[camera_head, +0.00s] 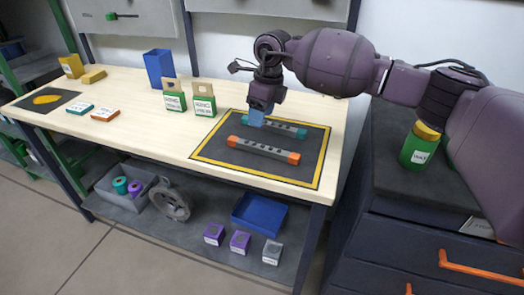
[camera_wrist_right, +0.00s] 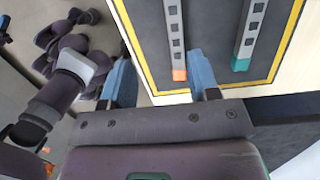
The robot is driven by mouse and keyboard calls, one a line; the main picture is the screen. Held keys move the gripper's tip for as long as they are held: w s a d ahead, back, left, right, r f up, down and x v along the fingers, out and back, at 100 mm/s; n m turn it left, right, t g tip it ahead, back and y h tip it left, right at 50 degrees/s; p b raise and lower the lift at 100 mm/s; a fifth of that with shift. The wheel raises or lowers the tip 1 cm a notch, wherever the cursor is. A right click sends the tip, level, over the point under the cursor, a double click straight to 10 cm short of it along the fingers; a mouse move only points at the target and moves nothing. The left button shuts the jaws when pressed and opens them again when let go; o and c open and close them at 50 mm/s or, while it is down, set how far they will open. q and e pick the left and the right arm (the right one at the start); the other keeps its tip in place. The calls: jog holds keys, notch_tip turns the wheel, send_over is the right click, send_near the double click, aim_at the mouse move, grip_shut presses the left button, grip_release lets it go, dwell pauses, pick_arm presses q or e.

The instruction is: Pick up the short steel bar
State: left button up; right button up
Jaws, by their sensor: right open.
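Two grey slotted steel bars lie apart on a dark mat with a yellow border (camera_head: 210,153). The nearer bar has orange ends (camera_head: 263,150), and the farther bar has teal ends (camera_head: 287,130). I cannot tell for sure which is the shorter. My right gripper (camera_head: 259,113) is above the mat, open and empty, and hides part of the teal-ended bar. In the right wrist view its blue fingers (camera_wrist_right: 160,70) are spread; the orange-ended bar (camera_wrist_right: 175,35) shows between and beyond them, the teal-ended bar (camera_wrist_right: 248,35) to the right. My left gripper is not in view.
Two green-and-tan labelled boxes (camera_head: 203,103) and a blue bin (camera_head: 159,69) stand left of the mat. Flat labelled pieces (camera_head: 104,114) lie farther left. A dark cabinet with a green jar (camera_head: 418,150) stands at the right. A lower shelf holds bins.

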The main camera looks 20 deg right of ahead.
jog(key=d+h, duration=0.2)
jog(key=d, duration=0.1)
send_over(275, 150)
jog(key=shift+g, duration=0.3)
jog(key=f, duration=0.5)
jog(key=shift+w+a+f+b, duration=0.25)
jog(key=shift+w+f+b, duration=0.1)
jog(key=shift+w, duration=0.05)
jog(key=shift+s+f, duration=0.1)
jog(key=shift+f, duration=0.55)
jog(key=f, duration=0.4)
jog(key=shift+s+d+f+b, duration=0.2)
jog(key=shift+s+d+b, duration=0.05)
jog(key=shift+s+b, duration=0.05)
jog(key=shift+r, duration=0.1)
jog(key=c, duration=0.9)
grip_shut()
